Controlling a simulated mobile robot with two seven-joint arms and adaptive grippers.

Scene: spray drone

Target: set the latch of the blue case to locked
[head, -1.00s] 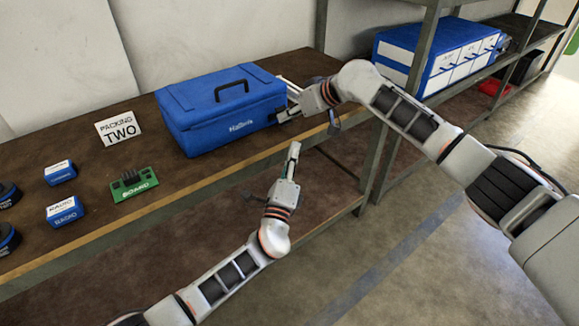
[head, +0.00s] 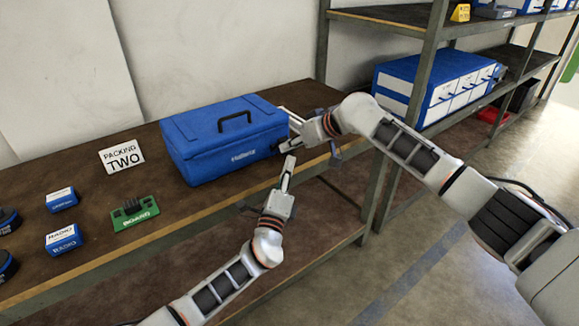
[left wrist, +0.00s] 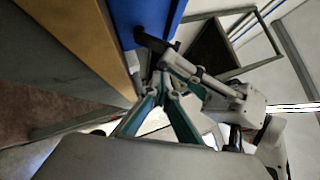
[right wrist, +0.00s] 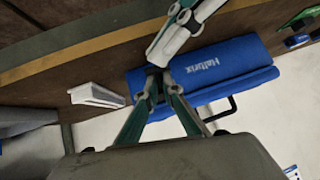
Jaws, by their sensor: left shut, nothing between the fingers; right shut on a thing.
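The blue case (head: 222,140) stands closed on the table, its black handle on the lid. A small dark latch (left wrist: 155,42) sticks out at the case's right end and is mostly hidden by my grippers in the head view. My right gripper (head: 285,147) is at that end, shut on the latch; its fingers also show in the right wrist view (right wrist: 158,72). My left gripper (head: 289,160) is shut and empty, pointing up at the table's front edge. Its tips are just below and close to the right gripper. Which way the latch is set cannot be told.
On the table (head: 100,230), left of the case, are a "PACKING TWO" sign (head: 122,156), a green board (head: 135,213) and small blue boxes (head: 62,239). A white object (right wrist: 97,95) lies beside the case. A shelf rack (head: 425,80) with blue bins stands at the right.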

